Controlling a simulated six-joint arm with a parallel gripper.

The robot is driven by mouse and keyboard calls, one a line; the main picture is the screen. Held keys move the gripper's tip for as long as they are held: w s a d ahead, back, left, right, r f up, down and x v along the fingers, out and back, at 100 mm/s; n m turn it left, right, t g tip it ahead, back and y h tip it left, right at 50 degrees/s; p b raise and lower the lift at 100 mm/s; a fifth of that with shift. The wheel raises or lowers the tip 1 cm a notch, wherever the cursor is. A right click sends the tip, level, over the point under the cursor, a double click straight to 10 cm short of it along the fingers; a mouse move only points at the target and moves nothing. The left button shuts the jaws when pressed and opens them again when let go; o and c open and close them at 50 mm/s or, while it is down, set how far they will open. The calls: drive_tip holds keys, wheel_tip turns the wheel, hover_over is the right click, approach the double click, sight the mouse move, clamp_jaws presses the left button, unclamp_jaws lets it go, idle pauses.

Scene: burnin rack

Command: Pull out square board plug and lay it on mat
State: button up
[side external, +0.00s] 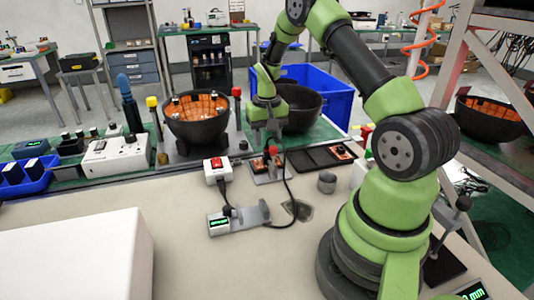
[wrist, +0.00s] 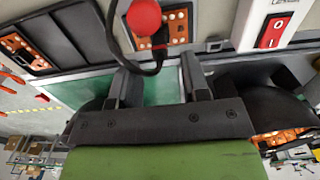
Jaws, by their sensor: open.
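My gripper (side external: 268,138) is open and points down just behind and above a small orange board (side external: 259,168). In the wrist view its two fingers (wrist: 158,80) stand apart with nothing between them. A black plug (wrist: 158,48) with a black cable sits at the edge of the orange board (wrist: 180,27), just beyond the fingertips. A red ball knob (wrist: 144,18) is close beside it and also shows in the side view (side external: 273,150). A dark grey patch (side external: 304,212) lies on the bench beneath the cable; green mat (side external: 312,136) shows behind. I cannot tell which is the task's mat.
A white box with a red switch (side external: 217,170) stands left of the board. A black tray (side external: 328,157) with another orange board lies right. A metal cup (side external: 327,182) and a grey bracket with a small display (side external: 220,224) stand in front. Black bowls flank my gripper.

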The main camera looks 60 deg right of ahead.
sight(267, 144)
drive_tip(key=shift+f, duration=2)
drive_tip(key=shift+c, duration=0.4)
clamp_jaws()
drive_tip(key=shift+r, duration=3)
